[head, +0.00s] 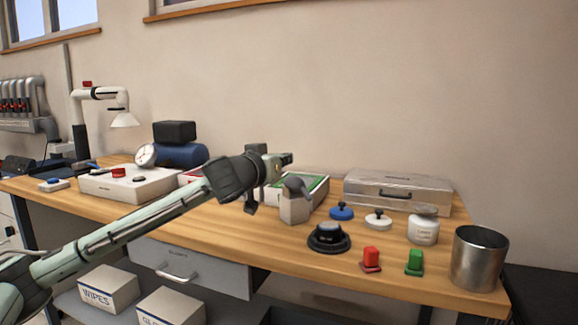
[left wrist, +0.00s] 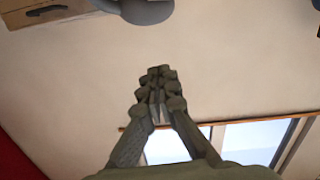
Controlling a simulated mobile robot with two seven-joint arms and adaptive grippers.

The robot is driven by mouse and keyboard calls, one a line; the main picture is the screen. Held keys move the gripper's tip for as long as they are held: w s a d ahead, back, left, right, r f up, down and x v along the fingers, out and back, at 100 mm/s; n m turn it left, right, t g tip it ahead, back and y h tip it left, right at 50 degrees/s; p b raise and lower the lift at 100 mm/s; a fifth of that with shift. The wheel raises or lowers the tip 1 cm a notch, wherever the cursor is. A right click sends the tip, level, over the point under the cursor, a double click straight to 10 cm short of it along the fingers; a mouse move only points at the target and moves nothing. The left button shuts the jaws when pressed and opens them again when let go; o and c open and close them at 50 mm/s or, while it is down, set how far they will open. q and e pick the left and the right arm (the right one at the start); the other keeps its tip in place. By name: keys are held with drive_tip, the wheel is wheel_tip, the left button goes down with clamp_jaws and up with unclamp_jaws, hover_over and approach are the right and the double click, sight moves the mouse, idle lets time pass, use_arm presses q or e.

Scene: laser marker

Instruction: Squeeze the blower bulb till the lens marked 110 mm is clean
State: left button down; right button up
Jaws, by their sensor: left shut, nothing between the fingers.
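My left gripper (head: 286,160) reaches in over the bench from the left. Its fingers are shut with nothing between them, and they also meet in the left wrist view (left wrist: 158,88). A grey bulb-like piece (head: 296,186), perhaps the blower, rests at a pale block (head: 294,209) just below and right of the gripper, apart from it. A grey rounded shape (left wrist: 147,10) is cut off at the top of the left wrist view. A black round lens-like part (head: 328,238) sits on the bench front. No 110 mm marking is readable, and its cleanliness cannot be told. My right gripper is out of view.
Blue (head: 341,212) and white (head: 378,219) knobbed discs, red (head: 370,259) and green (head: 414,262) blocks, a labelled jar (head: 423,228) and a metal cup (head: 479,258) stand on the right. A metal case (head: 397,190) lies behind. Bare wood (head: 240,235) shows at the front.

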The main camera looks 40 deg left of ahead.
sight(292, 180)
use_arm(q)
drive_tip(key=w+f, duration=0.2)
drive_tip(key=shift+a+f, duration=0.1)
drive_tip(key=shift+f, duration=0.25)
drive_tip(key=shift+w+f, duration=0.1)
drive_tip(key=shift+f, duration=0.6)
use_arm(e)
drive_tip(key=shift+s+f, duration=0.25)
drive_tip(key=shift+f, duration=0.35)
use_arm(q)
drive_tip(key=shift+f, duration=0.1)
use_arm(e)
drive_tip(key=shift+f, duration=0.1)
use_arm(q)
drive_tip(key=shift+f+b, duration=0.3)
drive_tip(key=shift+b, duration=0.05)
drive_tip(key=shift+f+b, duration=0.4)
drive_tip(key=shift+f, duration=0.2)
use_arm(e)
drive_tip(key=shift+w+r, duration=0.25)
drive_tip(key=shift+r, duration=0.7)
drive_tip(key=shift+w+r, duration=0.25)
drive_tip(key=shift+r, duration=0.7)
